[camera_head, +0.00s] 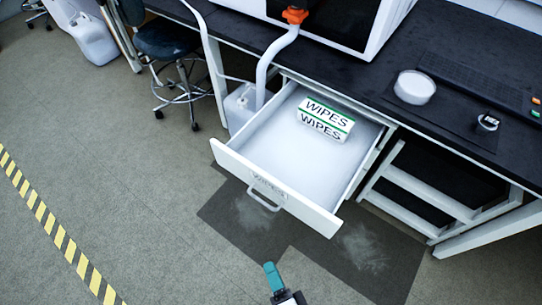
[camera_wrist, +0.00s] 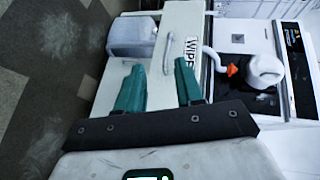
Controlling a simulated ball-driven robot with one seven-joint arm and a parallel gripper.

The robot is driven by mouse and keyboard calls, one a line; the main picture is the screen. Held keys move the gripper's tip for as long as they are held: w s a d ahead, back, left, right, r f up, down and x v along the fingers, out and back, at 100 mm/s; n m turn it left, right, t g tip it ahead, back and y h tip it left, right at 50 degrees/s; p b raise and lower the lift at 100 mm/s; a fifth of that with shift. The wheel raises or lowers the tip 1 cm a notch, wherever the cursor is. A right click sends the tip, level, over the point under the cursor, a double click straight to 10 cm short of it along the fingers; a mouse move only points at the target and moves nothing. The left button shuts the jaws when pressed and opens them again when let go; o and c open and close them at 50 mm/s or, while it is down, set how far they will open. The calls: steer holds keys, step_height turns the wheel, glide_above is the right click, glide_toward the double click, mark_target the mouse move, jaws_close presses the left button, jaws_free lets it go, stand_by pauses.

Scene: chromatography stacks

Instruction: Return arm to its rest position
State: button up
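My gripper (camera_wrist: 159,68) shows in the wrist view with its two teal fingers spread apart and nothing between them, so it is open. In the head view its teal tip (camera_head: 272,275) is at the bottom middle, in front of and apart from the pulled-out drawer. The white drawer (camera_head: 262,192) stands open under the black bench, with a handle (camera_head: 266,199) on its front. A box of wipes (camera_head: 325,119) lies inside toward the back. In the wrist view the drawer front with its handle (camera_wrist: 167,52) shows beyond the fingers. Most of my arm is out of view.
The black bench top (camera_head: 446,30) carries a white round dish (camera_head: 414,87) and a keyboard (camera_head: 480,82). A white jug (camera_head: 243,108) stands left of the drawer. A stool (camera_head: 167,45) is at the back left. The floor (camera_head: 130,190) at left is clear, with a striped line.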

steer(key=w+d+r+n+g+p, duration=0.35)
steer(key=d+n+g, duration=0.25)
steer(key=d+n, duration=0.3)
steer(key=s+d+r+n+g+h, duration=0.1)
steer(key=s+d+r+g+h, duration=0.2)
steer(key=d, duration=0.6)
steer(key=s+d+r+n+g+h+p, duration=0.1)
steer(key=s+d+r+g+h, duration=0.2)
steer(key=d, duration=0.5)
step_height(320, 180, up, 3)
steer(key=s+g, duration=0.1)
steer(key=s, duration=0.1)
steer(key=shift+s+d+n+p, duration=0.3)
steer(key=shift+s+d+n, duration=0.05)
steer(key=shift+s+n, duration=0.05)
steer(key=shift+r, duration=0.1)
